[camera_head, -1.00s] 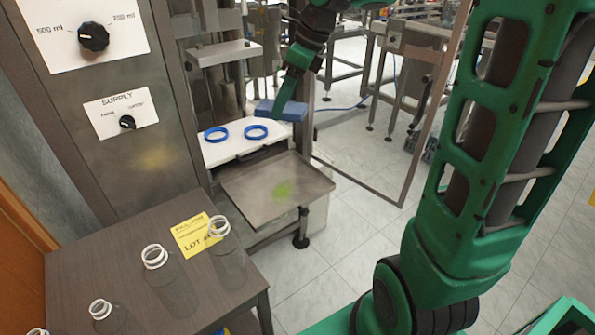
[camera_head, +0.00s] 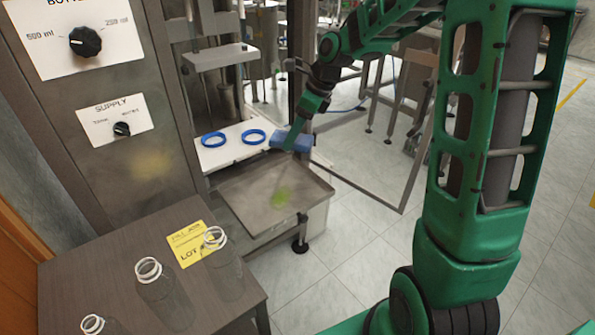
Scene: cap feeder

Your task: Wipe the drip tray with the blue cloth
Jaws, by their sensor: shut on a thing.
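The drip tray (camera_head: 245,200) is a grey metal tray in the middle of the head view, with a green smear (camera_head: 281,197) on its right part. The blue cloth (camera_head: 304,141) is a folded block just beyond the tray's far right edge. My gripper (camera_head: 291,146) reaches down from the upper right and is shut on the cloth. The cloth looks slightly above the tray level, apart from the smear. The fingertips are small and partly merge with the cloth.
Two blue rings (camera_head: 254,136) lie on a white shelf (camera_head: 225,151) behind the tray. Clear bottles (camera_head: 222,262) stand on a dark table (camera_head: 105,256) at the front left, with a yellow card (camera_head: 190,244). A framed glass door (camera_head: 358,197) stands open right of the tray.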

